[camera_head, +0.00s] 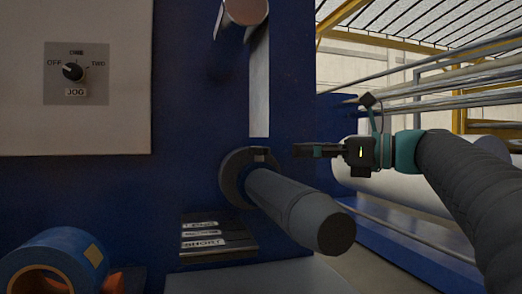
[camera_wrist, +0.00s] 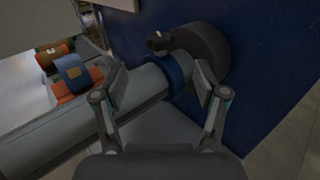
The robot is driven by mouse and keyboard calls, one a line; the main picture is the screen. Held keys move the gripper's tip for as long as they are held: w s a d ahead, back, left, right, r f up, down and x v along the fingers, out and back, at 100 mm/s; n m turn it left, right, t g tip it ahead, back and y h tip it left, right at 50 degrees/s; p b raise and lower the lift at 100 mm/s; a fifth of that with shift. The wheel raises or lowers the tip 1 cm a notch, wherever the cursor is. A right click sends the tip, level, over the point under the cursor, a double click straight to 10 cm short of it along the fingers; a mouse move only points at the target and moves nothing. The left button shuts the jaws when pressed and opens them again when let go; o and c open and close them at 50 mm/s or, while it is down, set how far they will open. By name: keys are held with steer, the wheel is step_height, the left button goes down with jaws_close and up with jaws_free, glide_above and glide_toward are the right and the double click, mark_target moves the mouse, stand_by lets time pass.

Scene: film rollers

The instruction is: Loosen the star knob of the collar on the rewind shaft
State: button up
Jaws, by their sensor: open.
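The grey rewind shaft (camera_head: 300,209) sticks out from the blue machine wall, and it crosses the wrist view (camera_wrist: 55,128). A dark round collar or flange (camera_head: 231,178) surrounds its wall end; it also shows in the wrist view (camera_wrist: 207,48), with a blue band (camera_wrist: 178,72) beside it. A small dark star knob (camera_wrist: 158,42) stands at the collar's upper edge. My gripper (camera_head: 298,151) is right of the collar and points left. In the wrist view my gripper (camera_wrist: 160,82) is open, its fingers spread, with the shaft in view between them. The knob lies beyond the fingertips, apart from them.
A blue core (camera_head: 58,262) with a tan label and an orange piece (camera_head: 114,283) lie at lower left. A labelled dark plate (camera_head: 190,258) sits left of the shaft. A jog switch panel (camera_head: 76,73) is on the wall. A white roll (camera_head: 400,187) lies behind my arm.

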mark_target(269, 148)
steer(key=x, duration=1)
steer(key=shift+w+a, duration=0.1)
steer(key=shift+a, duration=0.15)
steer(key=c, duration=1.2)
steer(key=shift+o, duration=0.2)
